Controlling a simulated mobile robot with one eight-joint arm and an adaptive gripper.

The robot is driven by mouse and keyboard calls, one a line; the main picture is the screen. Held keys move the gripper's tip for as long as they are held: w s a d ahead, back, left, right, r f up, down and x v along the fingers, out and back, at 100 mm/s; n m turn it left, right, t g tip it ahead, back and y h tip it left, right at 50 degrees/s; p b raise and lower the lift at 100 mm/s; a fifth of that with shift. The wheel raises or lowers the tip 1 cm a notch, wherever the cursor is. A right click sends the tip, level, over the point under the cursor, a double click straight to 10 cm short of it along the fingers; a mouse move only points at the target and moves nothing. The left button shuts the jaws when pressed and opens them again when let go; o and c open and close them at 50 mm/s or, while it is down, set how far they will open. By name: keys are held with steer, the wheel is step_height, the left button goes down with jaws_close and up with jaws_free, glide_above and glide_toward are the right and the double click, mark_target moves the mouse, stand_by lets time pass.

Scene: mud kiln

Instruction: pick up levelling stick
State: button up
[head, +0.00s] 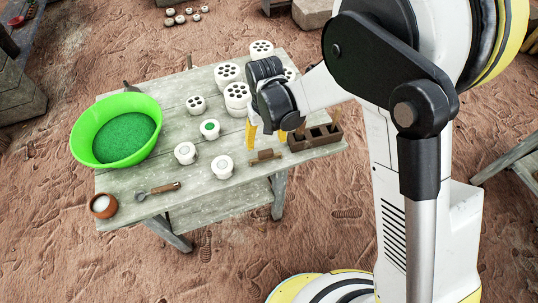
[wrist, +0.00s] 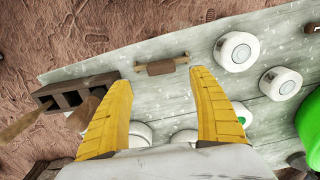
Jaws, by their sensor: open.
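A short brown wooden piece with a thick middle and thin ends, which I take to be the levelling stick (head: 265,157), lies on the plank table near its front edge. It also shows in the wrist view (wrist: 160,67), lying crosswise just beyond the fingertips. My gripper (head: 267,136) is open and empty, its yellow fingers pointing down above the table, slightly behind the stick in the head view. In the wrist view my gripper (wrist: 160,80) has its two fingers wide apart, with the stick ahead of the gap and not touching them.
A dark wooden compartment box (head: 315,137) stands close to the right. White round pots (head: 222,167) stand to the left and behind. A green basin (head: 116,131), a small brown cup (head: 103,205) and a wooden-handled tool (head: 158,190) are farther left. Bare planks surround the stick.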

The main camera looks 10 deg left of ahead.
mark_target(265, 151)
step_height(265, 151, down, 7)
steer(key=b, duration=0.3)
steer(key=shift+s, duration=0.15)
steer(key=shift+r, duration=0.1)
steer(key=c, duration=1.1)
